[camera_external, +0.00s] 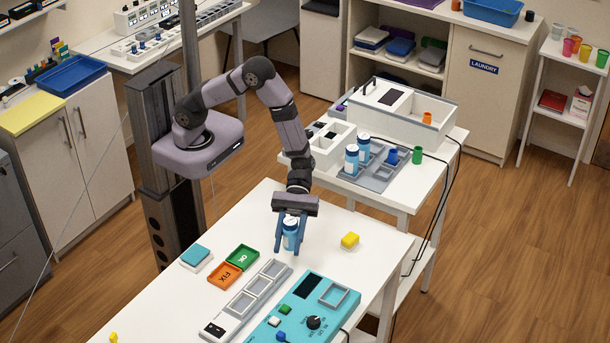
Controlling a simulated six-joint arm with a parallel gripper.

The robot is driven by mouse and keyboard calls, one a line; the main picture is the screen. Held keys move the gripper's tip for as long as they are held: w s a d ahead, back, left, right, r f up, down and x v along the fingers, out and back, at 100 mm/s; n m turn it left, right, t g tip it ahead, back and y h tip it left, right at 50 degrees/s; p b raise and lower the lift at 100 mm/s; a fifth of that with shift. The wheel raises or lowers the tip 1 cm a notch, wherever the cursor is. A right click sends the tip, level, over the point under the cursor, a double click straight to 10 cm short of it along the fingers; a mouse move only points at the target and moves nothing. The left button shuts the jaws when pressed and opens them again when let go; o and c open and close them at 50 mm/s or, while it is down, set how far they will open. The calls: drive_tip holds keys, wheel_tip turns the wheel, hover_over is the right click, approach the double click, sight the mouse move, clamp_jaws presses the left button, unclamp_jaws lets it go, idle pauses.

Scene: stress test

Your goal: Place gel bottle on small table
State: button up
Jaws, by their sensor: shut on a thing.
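My gripper (288,243) points down over the white front table (225,218), its blue fingers on either side of a white bottle with a blue label (291,232). It is shut on this bottle, which looks upright; I cannot tell whether its base touches the table. Its top is partly hidden by the gripper. Two similar blue-and-white bottles, one nearer (351,162) and one farther (363,150), stand in a grey tray (372,183) on a smaller white table (415,190) behind. I see no readable gel label on any bottle. A small white stand (558,50) is at the far right.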

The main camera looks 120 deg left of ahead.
sight(289, 248)
drive_tip(key=shift+f, duration=0.1)
drive_tip(key=shift+f+p, duration=0.3)
drive_tip(key=shift+f, duration=1.65)
drive_tip(key=shift+f, duration=0.15)
drive_tip(key=o, duration=1.1)
drive_tip(key=shift+o, duration=0.2)
drive_tip(key=shift+a+r, duration=0.1)
drive_tip(key=shift+r, duration=0.1)
drive_tip(key=b+v, duration=0.2)
drive_tip(key=v, duration=1)
